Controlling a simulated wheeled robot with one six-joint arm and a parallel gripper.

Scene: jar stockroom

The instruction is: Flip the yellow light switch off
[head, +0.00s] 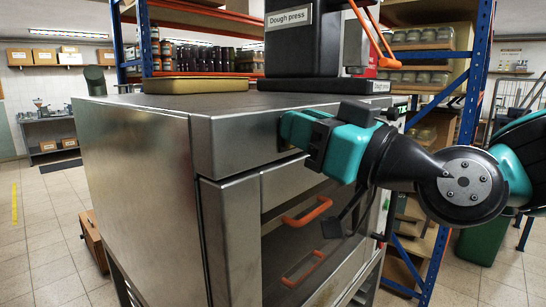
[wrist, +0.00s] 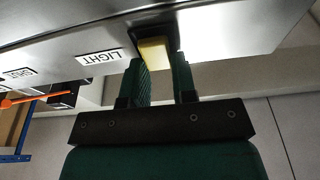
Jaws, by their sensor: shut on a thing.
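In the head view my gripper (head: 290,130) reaches from the right to the upper front panel of the oven (head: 145,170). The switch is hidden there behind the gripper. I cannot tell whether the switch is on or off.
Orange door handles (head: 308,211) sit below my arm on the oven front. A dough press (head: 290,45) and a yellow-topped slab (head: 195,85) stand on the oven. Blue-framed shelving (head: 470,85) is behind my arm.

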